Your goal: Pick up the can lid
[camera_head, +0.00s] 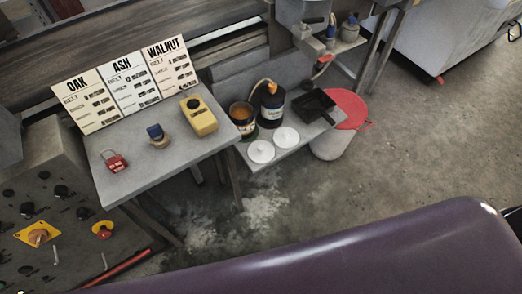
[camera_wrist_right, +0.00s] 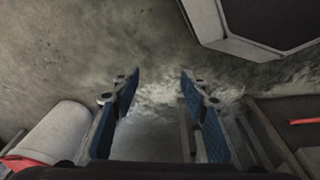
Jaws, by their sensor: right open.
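Two round white lids lie side by side at the front of a grey shelf in the head view: a left lid (camera_head: 261,151) and a right lid (camera_head: 286,138). I cannot tell which one is the can lid. An open can with brown contents (camera_head: 241,115) and a dark can with a hose (camera_head: 272,104) stand just behind them. My right gripper (camera_wrist_right: 158,90) is open and empty in the right wrist view, above the concrete floor, with no lid between its fingers. Neither gripper shows in the head view.
A black tray (camera_head: 314,105) lies on the shelf right of the lids. A white bin with a red lid (camera_head: 341,125) stands beside the shelf. The table (camera_head: 150,180) at left carries sign cards, a red padlock (camera_head: 115,161) and a yellow meter (camera_head: 199,116). Open floor lies in front.

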